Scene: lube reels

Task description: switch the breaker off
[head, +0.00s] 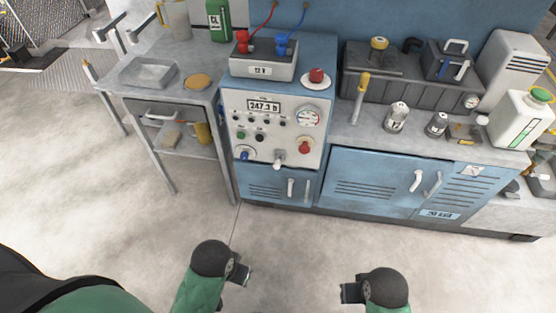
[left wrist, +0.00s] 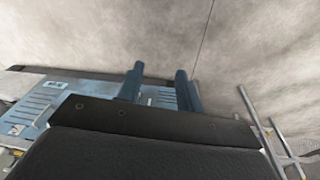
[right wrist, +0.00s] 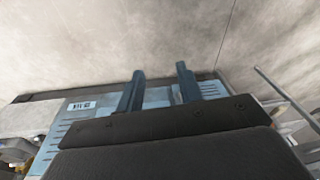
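The control panel (head: 273,130) is a grey-white face on a blue cabinet, with a "247.3" display. Low on it are a blue-and-white knob (head: 245,154), a pale lever-like handle (head: 279,159) and a red knob (head: 305,147); I cannot tell which of them is the breaker. My left gripper (head: 240,274) is over the floor in front of the cabinet, well apart from the panel. Its two fingers stand apart and empty in the left wrist view (left wrist: 160,75). My right gripper (head: 347,292) is likewise over the floor, open and empty in the right wrist view (right wrist: 160,74).
A battery box (head: 263,66) with red and blue clamps and a red button (head: 316,76) are on the cabinet top. A metal side table (head: 170,85) stands left. Blue cupboards (head: 390,183) with handles stand right. The floor (head: 300,235) before the panel is clear.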

